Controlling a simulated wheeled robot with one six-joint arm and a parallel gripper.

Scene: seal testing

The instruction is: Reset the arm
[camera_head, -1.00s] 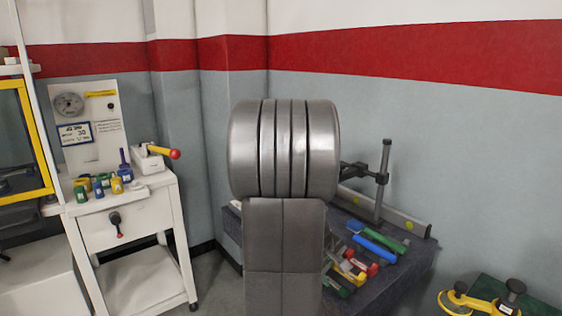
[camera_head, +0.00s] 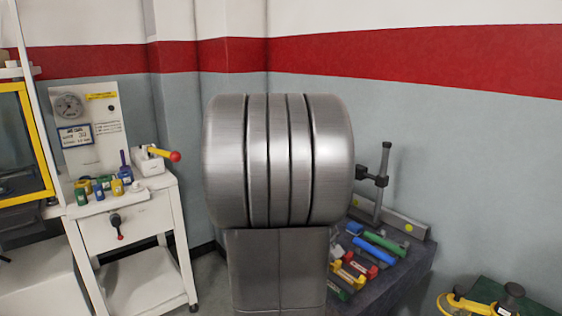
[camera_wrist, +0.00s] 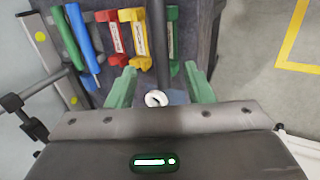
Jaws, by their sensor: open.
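My gripper (camera_wrist: 160,84) shows in the wrist view as two green fingers. They are spread apart over the dark tabletop, with no object clearly held between them. A small white ring (camera_wrist: 155,99) shows between the fingers, in line with a dark post (camera_wrist: 159,45); whether it touches either finger, I cannot tell. In the head view my own silver arm link fills the middle, and the gripper is hidden.
The dark table (camera_head: 395,280) holds red, yellow, green and blue tools, a level bar (camera_head: 392,220) and a clamp stand (camera_head: 380,185). At left stands a white test cart (camera_head: 150,215) with small coloured bottles. A yellow device (camera_head: 462,306) is at lower right.

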